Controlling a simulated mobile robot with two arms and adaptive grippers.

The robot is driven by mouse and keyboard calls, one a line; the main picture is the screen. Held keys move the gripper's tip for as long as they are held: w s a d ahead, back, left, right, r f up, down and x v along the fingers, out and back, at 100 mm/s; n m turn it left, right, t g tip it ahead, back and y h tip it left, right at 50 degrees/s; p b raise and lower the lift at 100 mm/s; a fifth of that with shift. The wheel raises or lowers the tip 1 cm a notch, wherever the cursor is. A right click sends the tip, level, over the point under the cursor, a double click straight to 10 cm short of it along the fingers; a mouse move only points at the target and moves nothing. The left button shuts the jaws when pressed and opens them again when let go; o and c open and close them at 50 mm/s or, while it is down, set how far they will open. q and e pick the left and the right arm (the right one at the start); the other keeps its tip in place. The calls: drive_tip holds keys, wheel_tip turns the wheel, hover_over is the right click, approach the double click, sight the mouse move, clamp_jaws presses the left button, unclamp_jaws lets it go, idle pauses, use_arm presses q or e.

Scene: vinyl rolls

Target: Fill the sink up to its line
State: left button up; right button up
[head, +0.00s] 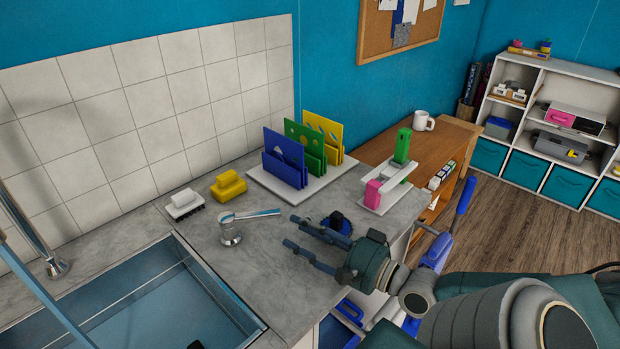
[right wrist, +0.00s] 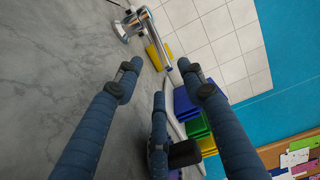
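The sink (head: 217,300) fills the lower left of the head view, set into the grey counter. Its inside looks blue; I cannot make out a water level or a fill line. A chrome tap lever (head: 231,232) stands on the counter right of the sink, its handle pointing right toward my right gripper. It also shows at the top of the right wrist view (right wrist: 143,22). My right gripper (head: 288,231) is open and empty, its fingers spread just right of the lever handle and apart from it. My left gripper is not in view.
A white brush (head: 184,204) and a yellow block (head: 229,186) lie behind the lever. A rack of blue, green and yellow boards (head: 309,150) stands farther back. A dark round item (head: 338,223) sits behind my right gripper.

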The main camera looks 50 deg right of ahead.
drive_tip(key=shift+s+d, duration=0.15)
drive_tip(key=shift+s, duration=0.85)
idle(7.0)
